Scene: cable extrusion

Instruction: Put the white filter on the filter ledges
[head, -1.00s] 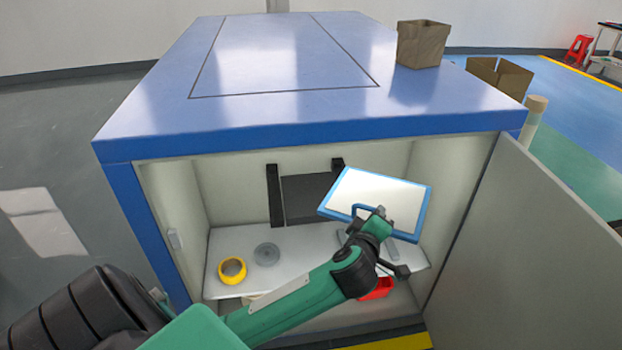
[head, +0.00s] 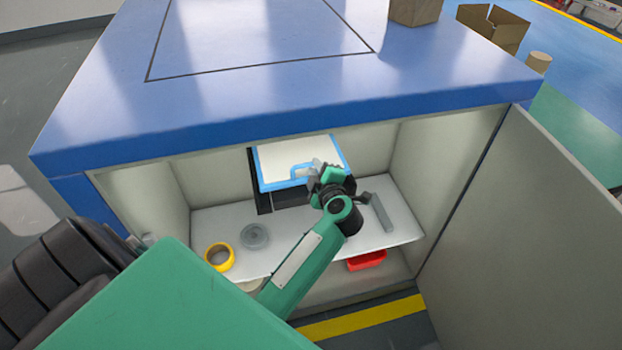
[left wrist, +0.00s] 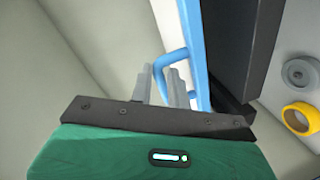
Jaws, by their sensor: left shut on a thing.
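The white filter (head: 285,160) has a blue frame and a blue handle; it is inside the open cabinet near the back wall. My left gripper (head: 314,168) is shut on the handle, which also shows between its fingers in the left wrist view (left wrist: 171,60). The filter's blue edge is at the top middle there. A black filter ledge (head: 263,203) is on the back wall, at the filter's left edge; the other ledge is hidden behind the filter and gripper. Dark ledge parts (left wrist: 228,45) lie close beside the filter in the wrist view; I cannot tell whether they touch. My right gripper is not in view.
On the white shelf (head: 340,236) are a yellow tape roll (head: 219,257), a grey disc (head: 255,237) and a grey bar-shaped part (head: 381,212). A red bin (head: 366,260) is below. The cabinet's blue top (head: 250,100) overhangs, and its door (head: 500,230) stands open at right.

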